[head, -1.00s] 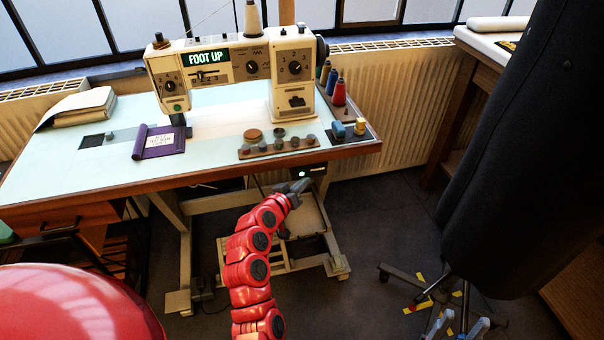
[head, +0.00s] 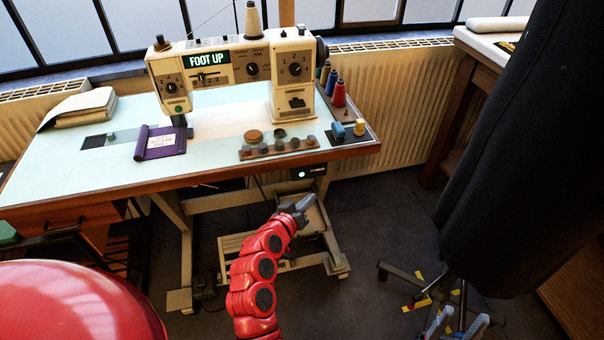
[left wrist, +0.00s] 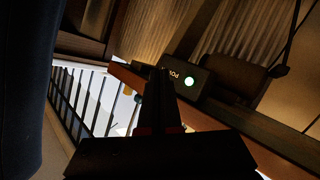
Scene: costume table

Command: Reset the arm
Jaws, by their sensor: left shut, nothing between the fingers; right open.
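My left arm is red and rises from the bottom of the head view. Its dark left gripper (head: 306,203) is shut and empty, below the front edge of the sewing table (head: 75,185). Just above it, under the table edge, hangs a small dark power box (head: 312,172) with a lit green button. In the left wrist view the box (left wrist: 188,78) shows beyond the shut fingers (left wrist: 160,92), apart from them. My right gripper (head: 458,326) shows at the bottom right of the head view, open, its two fingertips spread and empty.
A sewing machine (head: 235,68) with a "FOOT UP" display stands on the table. A purple cloth (head: 163,145), thread spools (head: 339,94) and a wooden strip (head: 279,147) lie there. A large dark form (head: 520,160) fills the right.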

